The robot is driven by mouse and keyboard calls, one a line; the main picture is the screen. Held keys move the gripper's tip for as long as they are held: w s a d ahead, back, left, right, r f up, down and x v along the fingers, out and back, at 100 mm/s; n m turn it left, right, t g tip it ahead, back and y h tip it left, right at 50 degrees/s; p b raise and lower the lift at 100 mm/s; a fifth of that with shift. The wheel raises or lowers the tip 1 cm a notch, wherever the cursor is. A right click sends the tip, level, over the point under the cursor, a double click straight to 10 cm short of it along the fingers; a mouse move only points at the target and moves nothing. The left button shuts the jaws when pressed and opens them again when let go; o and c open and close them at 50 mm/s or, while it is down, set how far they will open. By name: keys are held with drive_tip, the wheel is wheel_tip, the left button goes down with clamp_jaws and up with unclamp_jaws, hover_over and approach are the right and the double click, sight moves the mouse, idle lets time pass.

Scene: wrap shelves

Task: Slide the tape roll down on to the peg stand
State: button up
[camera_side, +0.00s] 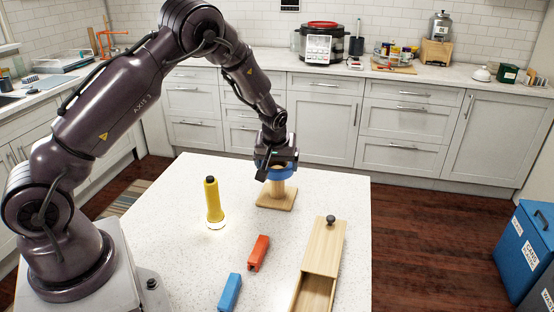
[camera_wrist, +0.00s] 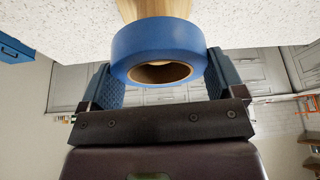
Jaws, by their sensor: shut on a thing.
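The blue tape roll (camera_side: 283,174) is in my gripper (camera_side: 275,166), at the top of the peg stand. The stand has a square wooden base (camera_side: 277,204) and an upright wooden peg (camera_side: 278,187), which shows below the roll. In the wrist view the roll (camera_wrist: 155,38) sits between the two blue finger pads, with its brown cardboard core facing the camera. Part of the stand's wood (camera_wrist: 152,8) shows beyond the roll. I cannot tell whether the peg tip is inside the core or just under it.
A yellow flashlight (camera_side: 213,203) stands left of the peg stand. A red block (camera_side: 259,253) and a blue block (camera_side: 230,292) lie nearer the front. A wooden box with a sliding lid (camera_side: 325,245) lies at the right. The white table (camera_side: 180,185) is bare around the stand.

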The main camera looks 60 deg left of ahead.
sight(277, 181)
drive_tip(key=shift+f, duration=3.2)
drive_tip(key=o, duration=0.7)
drive_tip(key=v, duration=1.3)
